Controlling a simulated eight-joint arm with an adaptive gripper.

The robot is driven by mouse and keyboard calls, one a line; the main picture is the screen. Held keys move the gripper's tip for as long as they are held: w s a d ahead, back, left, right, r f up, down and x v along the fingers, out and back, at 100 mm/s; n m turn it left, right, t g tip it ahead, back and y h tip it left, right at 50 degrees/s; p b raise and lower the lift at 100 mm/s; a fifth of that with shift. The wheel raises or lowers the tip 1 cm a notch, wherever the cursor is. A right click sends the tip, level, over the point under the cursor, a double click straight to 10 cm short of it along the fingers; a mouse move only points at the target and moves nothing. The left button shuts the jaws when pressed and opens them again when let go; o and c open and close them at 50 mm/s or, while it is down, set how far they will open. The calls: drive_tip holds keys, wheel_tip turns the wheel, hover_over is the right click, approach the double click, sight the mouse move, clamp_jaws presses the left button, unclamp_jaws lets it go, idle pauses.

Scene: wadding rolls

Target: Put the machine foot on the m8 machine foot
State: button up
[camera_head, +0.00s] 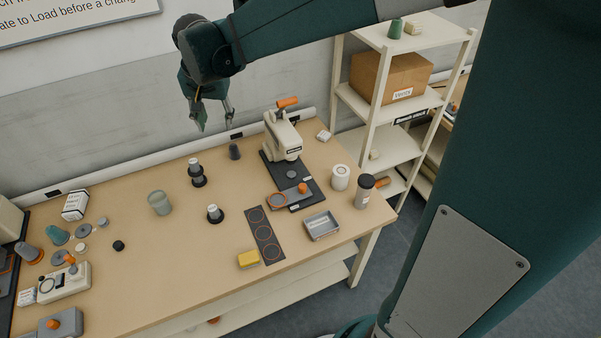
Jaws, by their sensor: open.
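A machine foot (214,213), a black round base with a pale upright stud, stands alone on the table left of the dark mat. Farther back, a taller dark-and-pale piece (198,178) stands upright. It looks like one such foot on top of another. No label shows which is the m8 machine foot. My gripper (215,126) is open and empty, fingers pointing down. It hangs in the air near the wall, above the back of the table, and touches neither piece.
A white press (283,140) on a dark base stands right of the feet. A grey-green cup (159,203), a dark cone-like piece (234,151), a mat with orange rings (265,236), a yellow block (248,259) and a metal tray (322,226) stand around. The table's front left middle is clear.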

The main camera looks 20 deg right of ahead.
drive_tip(key=s+d+r+n+t, duration=0.1)
drive_tip(key=s+d+r, duration=0.25)
drive_tip(key=s, duration=0.45)
drive_tip(key=s+d+r+n+t, duration=0.1)
drive_tip(key=s+d+r+n, duration=0.1)
drive_tip(key=s+d, duration=0.45)
drive_tip(key=s+d+f+n+t, duration=0.1)
drive_tip(key=s+f, duration=0.1)
drive_tip(key=s, duration=0.6)
drive_tip(key=s+d+f+n+t, duration=0.1)
drive_tip(key=s+d+f, duration=0.1)
drive_tip(key=s, duration=0.6)
drive_tip(key=shift+s+n, duration=0.15)
drive_tip(key=shift+n, duration=0.25)
